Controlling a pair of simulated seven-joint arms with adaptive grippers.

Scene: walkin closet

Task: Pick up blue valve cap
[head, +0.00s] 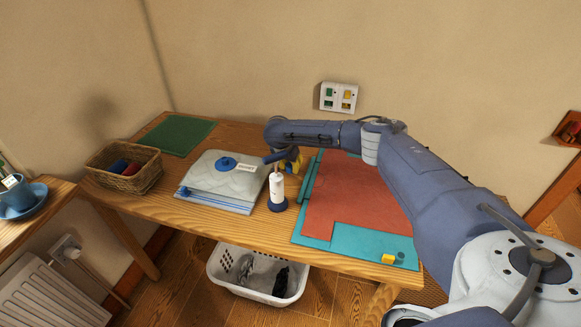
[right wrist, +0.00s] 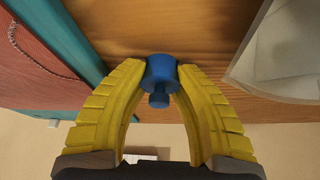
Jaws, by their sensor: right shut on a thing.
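The blue valve cap (right wrist: 160,73) shows in the right wrist view, a short cylinder with a smaller round knob facing the camera. My right gripper (head: 291,163) has yellow ridged fingers and is shut on the cap, one finger on each side. It is over the wooden table, between the clear storage bag and the red sheet. In the head view the cap cannot be made out at the fingers. Whether it touches the table I cannot tell. My left gripper is not in view.
The clear bag (head: 229,182) with a blue round valve (head: 226,163) lies left of the gripper. A white bottle (head: 277,187) on a dark blue base stands just in front. A wicker basket (head: 126,176) is at left, the red sheet (head: 350,205) at right.

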